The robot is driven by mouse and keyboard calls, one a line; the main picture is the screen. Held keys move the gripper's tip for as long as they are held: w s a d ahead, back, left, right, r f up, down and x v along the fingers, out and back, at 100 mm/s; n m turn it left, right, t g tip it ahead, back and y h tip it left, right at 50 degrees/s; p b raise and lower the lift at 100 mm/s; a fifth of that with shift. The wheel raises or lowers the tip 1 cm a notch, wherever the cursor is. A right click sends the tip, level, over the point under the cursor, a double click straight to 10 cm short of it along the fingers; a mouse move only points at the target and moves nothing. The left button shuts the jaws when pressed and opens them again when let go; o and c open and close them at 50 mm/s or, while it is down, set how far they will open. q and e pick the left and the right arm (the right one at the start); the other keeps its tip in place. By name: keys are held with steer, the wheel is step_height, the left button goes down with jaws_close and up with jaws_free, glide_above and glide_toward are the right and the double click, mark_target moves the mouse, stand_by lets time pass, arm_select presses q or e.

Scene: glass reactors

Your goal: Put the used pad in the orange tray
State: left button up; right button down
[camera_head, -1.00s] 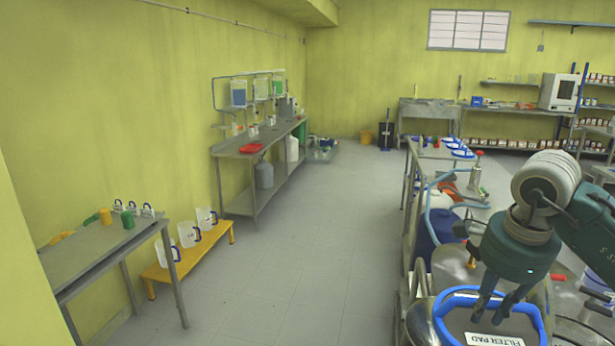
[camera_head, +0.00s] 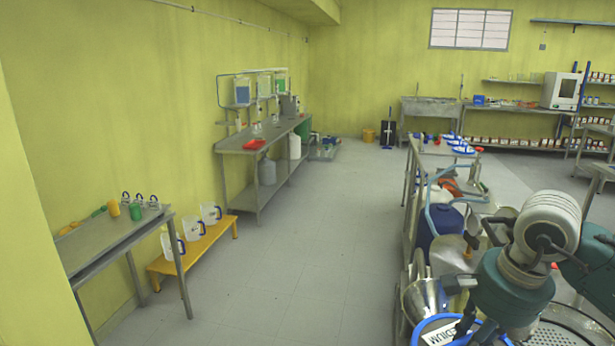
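My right gripper (camera_head: 468,326) points down at the bottom right, over a blue-rimmed round vessel (camera_head: 418,328) with a label whose visible part reads "MEDIUM". Its fingertips are close to the lower edge, and I cannot tell their opening or whether they hold anything. My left gripper is out of view. I cannot make out a used pad. A red-orange flat tray (camera_head: 254,144) lies on the far bench by the left wall. An orange-red item (camera_head: 450,187) on the right bench is too small to identify.
A grey table (camera_head: 100,240) with cups and a yellow low bench (camera_head: 190,250) with clear jugs stand at left. A metal funnel (camera_head: 423,298) and a blue container (camera_head: 440,222) crowd the right side. The grey floor (camera_head: 310,240) between is clear.

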steer(key=s+a+f+n, duration=0.1)
steer(key=n, duration=0.1)
steer(key=s+a+f+n+b, duration=0.1)
steer(key=s+a+f+n, duration=0.1)
steer(key=s+a+f+n+y, duration=0.1)
steer(key=s+f+n, duration=0.1)
steer(key=shift+s+a+f+n+g, duration=0.15)
steer(key=shift+a+n+g, duration=0.15)
steer(key=shift+g, duration=0.1)
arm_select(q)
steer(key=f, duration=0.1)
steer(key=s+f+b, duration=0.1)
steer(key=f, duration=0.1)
arm_select(e)
steer(key=s+a+f+n+g, duration=0.1)
steer(key=s+a+f+n, duration=0.3)
steer(key=s+n, duration=0.2)
steer(key=shift+s+n+y, duration=0.2)
steer(key=shift+n+y, duration=0.1)
steer(key=shift+n, duration=0.3)
arm_select(q)
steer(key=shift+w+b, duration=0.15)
steer(key=shift+b, duration=0.15)
arm_select(e)
steer(key=shift+a+r, duration=0.1)
